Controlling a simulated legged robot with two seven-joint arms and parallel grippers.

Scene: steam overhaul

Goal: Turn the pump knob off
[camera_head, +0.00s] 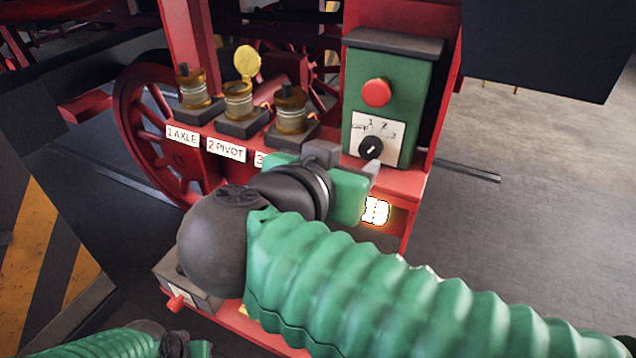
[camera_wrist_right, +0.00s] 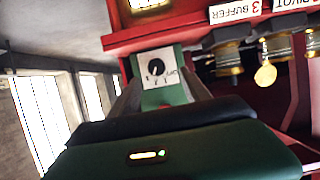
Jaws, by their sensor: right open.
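The pump knob (camera_head: 370,148) is a round black knob with a white pointer mark. It sits on a white dial plate (camera_head: 390,128) marked OFF, 1, 2, 3 on a green control box (camera_head: 412,80). The pointer slants up and to the right, away from OFF; the exact number is unclear. My right gripper (camera_head: 350,163) is open and empty, its grey fingers just in front of the knob. In the right wrist view, the knob (camera_wrist_right: 156,68) shows between the open fingers (camera_wrist_right: 160,88), apart from them. My left gripper (camera_head: 180,346) shows only partly at the bottom left edge.
A red button (camera_head: 376,92) sits above the dial. Several brass-and-glass oilers (camera_head: 240,102) stand left of the box behind labels. A lit gauge (camera_head: 376,211) glows below it. A red wheel (camera_head: 150,130) stands at left. Open floor (camera_head: 520,200) lies to the right.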

